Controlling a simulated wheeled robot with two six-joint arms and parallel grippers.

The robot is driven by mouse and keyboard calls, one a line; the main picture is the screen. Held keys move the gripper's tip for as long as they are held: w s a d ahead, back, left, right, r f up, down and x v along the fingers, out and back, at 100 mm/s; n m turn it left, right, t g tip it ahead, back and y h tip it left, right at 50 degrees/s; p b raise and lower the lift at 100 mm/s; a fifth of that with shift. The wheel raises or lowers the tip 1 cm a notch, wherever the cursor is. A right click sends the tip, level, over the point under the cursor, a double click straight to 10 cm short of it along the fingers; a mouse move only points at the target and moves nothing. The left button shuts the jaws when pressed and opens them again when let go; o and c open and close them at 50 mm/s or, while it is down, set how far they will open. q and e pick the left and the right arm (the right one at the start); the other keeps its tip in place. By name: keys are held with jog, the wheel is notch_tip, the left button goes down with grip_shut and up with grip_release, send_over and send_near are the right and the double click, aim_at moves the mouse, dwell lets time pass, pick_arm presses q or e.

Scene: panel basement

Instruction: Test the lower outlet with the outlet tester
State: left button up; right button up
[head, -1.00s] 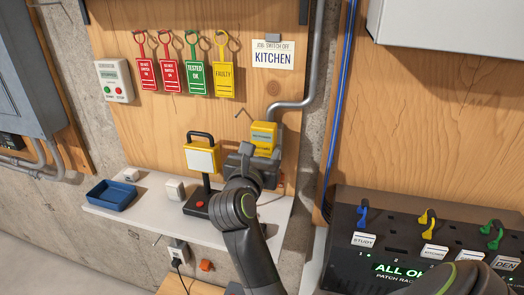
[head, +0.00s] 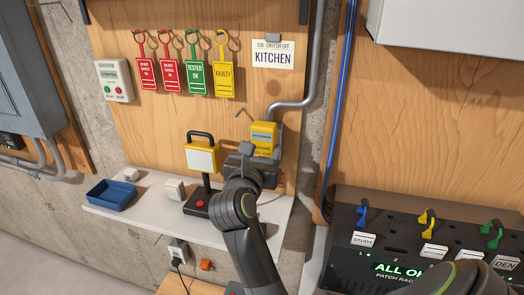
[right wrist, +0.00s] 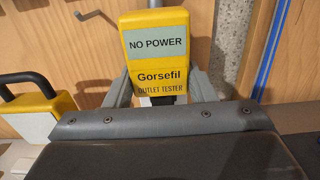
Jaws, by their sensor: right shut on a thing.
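The yellow outlet tester (head: 263,137) is upright in front of the wooden panel, above the right end of the shelf. My right gripper (right wrist: 160,95) is shut on its lower part. In the right wrist view the tester (right wrist: 155,75) faces me, and its screen reads "NO POWER". A small white and dark part shows under its body; I cannot tell whether it touches anything. A white outlet (head: 178,250) with a black plug and cord is on the wall below the shelf. No other outlet can be made out; my right arm hides part of the shelf. My left gripper is not in view.
The shelf (head: 140,216) holds a yellow work lamp (head: 203,158), a blue tray (head: 110,194) and a white box (head: 174,189). Tags hang above, beside a "KITCHEN" card (head: 272,54). A black patch rack (head: 345,235) stands at the right, and a grey conduit (head: 313,60) runs down the panel.

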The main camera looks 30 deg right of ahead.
jog(key=shift+w+d, duration=0.35)
jog(key=shift+d, duration=0.05)
dwell(0.7)
jog(key=o, duration=1.4)
